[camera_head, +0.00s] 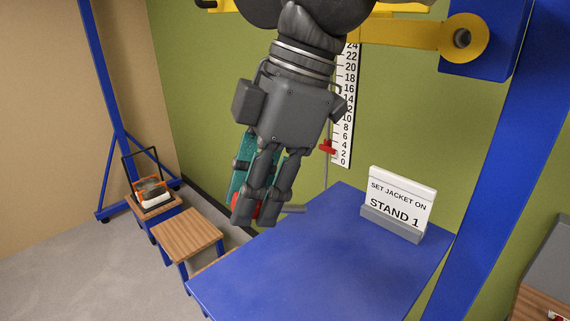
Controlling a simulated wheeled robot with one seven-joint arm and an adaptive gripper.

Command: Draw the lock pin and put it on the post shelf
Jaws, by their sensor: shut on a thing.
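My gripper (256,212) hangs in the middle of the view, fingers pointing down, left of the blue table. It is shut on a red piece (258,211), which looks to be the lock pin; the fingers hide most of it. A teal perforated part (240,172) shows behind the fingers. A short grey bar (292,209) shows just right of the fingertips; I cannot tell whether it joins the red piece. The post shelf cannot be made out for certain.
A number scale (345,110) with a red pointer (327,147) stands behind. Wooden-topped stands (188,234) are at left; one bears an orange-and-black object (150,190).

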